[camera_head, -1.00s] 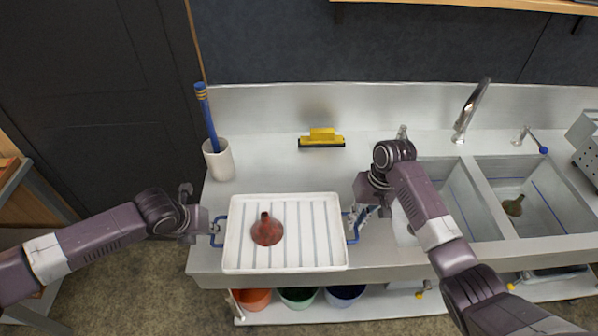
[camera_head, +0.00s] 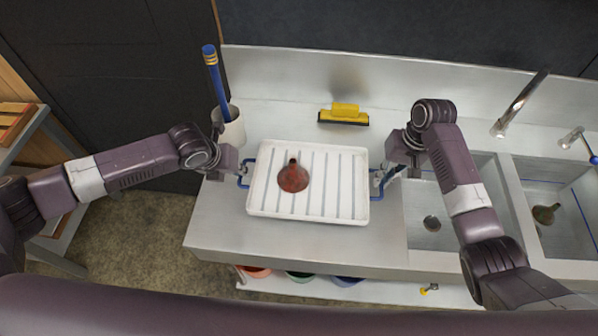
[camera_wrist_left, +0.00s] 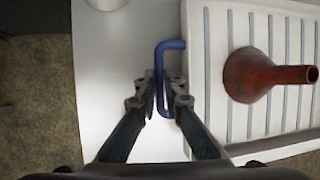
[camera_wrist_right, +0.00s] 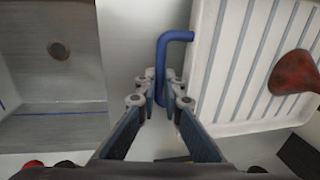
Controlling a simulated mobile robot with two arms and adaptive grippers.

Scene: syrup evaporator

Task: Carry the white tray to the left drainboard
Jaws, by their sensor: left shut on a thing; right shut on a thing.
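The white tray (camera_head: 335,207) has grey ribs and a blue handle at each short side. It is over the left drainboard (camera_head: 225,225), left of the sinks; I cannot tell whether it touches the metal. A dark red funnel (camera_head: 293,177) sits on the tray, left of its middle. My left gripper (camera_head: 241,173) is shut on the left blue handle (camera_wrist_left: 163,65). My right gripper (camera_head: 381,172) is shut on the right blue handle (camera_wrist_right: 164,55). The funnel also shows in the left wrist view (camera_wrist_left: 255,75).
A yellow squeegee (camera_head: 344,114) lies behind the tray. Two sink basins (camera_head: 440,205) are to the right, with a tap (camera_head: 520,104). Coloured bowls (camera_head: 255,271) are on the shelf below.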

